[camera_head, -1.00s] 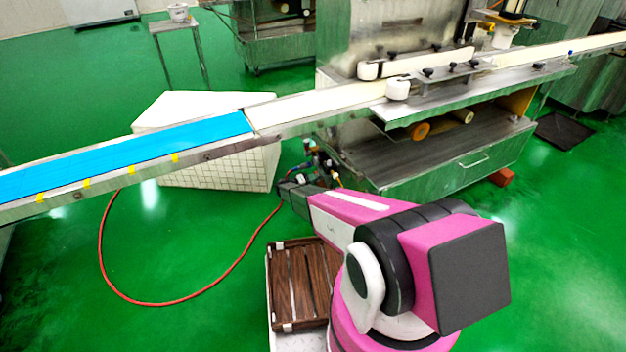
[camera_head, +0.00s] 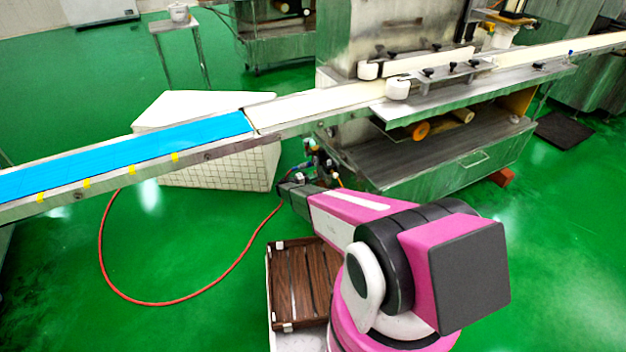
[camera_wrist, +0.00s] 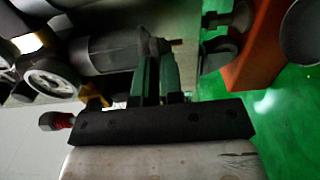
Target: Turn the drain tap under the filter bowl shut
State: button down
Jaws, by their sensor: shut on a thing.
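The filter bowl (camera_wrist: 112,52) is a dark grey cylinder lying sideways across the upper middle of the wrist view. Its narrower end, with the drain tap (camera_wrist: 153,43), meets my gripper (camera_wrist: 155,65). My gripper's two fingers are shut on the tap, which they partly hide; the tap's turn angle cannot be told. A small brass-coloured tip (camera_wrist: 177,41) shows just right of it. In the head view my gripper (camera_head: 284,188) reaches the small air fittings (camera_head: 318,158) beside the machine; the tap is too small to make out there.
A round gauge (camera_wrist: 52,80) is left of the bowl in the wrist view. An orange-red block (camera_wrist: 255,45) is at right. In the head view, the conveyor (camera_head: 120,155) passes above the fittings, a white tiled block (camera_head: 225,165) stands behind, and a red hose (camera_head: 150,303) loops over the floor.

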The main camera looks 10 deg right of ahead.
jog(key=c, duration=1.3)
grip_release()
jog(key=shift+o, duration=0.2)
jog(key=v, duration=1)
jog(key=shift+s+a, duration=0.15)
jog(key=shift+a, duration=0.25)
